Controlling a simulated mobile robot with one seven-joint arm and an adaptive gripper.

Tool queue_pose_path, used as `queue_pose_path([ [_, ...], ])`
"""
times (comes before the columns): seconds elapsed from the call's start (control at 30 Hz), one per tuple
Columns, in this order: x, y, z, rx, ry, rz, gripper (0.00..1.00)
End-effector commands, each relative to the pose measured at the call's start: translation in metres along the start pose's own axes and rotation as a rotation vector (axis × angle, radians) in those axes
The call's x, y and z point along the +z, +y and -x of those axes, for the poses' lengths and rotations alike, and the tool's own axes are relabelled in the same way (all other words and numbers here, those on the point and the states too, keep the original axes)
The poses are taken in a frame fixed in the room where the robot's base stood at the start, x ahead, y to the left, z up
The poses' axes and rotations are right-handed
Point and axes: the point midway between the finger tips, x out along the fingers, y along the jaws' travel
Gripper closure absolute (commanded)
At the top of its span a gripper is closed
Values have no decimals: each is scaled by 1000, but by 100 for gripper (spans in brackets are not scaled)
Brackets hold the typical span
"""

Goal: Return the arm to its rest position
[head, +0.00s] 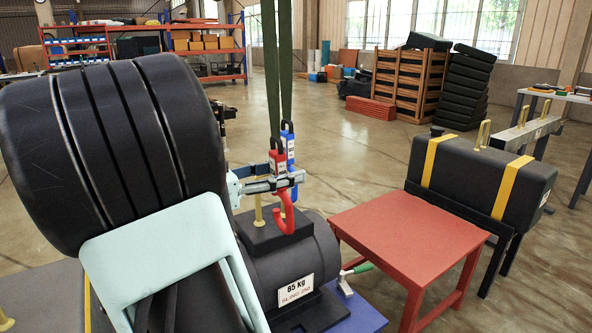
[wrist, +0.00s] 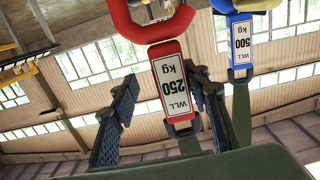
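My gripper (head: 284,183) is beside the red sling hook (head: 286,218), just above the dark motor-like load (head: 290,262) labelled 85 kg. In the wrist view its two fingers (wrist: 162,100) stand apart. The red hook's 250 kg body (wrist: 172,80) shows between them, overlapping the right finger, with a clear gap to the left finger. A blue 500 kg hook (wrist: 241,40) hangs close on the right; it also shows in the head view (head: 288,148). Green straps (head: 278,70) run up from both hooks. Whether the red hook passes through the load's yellow eye (head: 258,211) is unclear.
A red table (head: 395,235) stands right of the load. Beyond it, a black case (head: 470,175) with yellow bands sits on a dark stand. A large ribbed dark shape and pale frame block the left. Open floor lies behind, before shelves and wooden racks (head: 398,85).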

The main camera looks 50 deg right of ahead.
Motion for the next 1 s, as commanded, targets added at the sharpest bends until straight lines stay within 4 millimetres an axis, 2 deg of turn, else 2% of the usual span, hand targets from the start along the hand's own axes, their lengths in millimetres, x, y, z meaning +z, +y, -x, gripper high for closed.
queue_pose_path([
  [0.03,0,-1,13,-5,-1,-1,58],
  [0.2,-1,-1,49,-4,1,-1,58],
  [0.4,-1,0,76,-1,1,-1,58],
  [0.57,-1,0,84,0,1,-1,58],
  [1.0,5,-6,87,-12,-10,58,58],
])
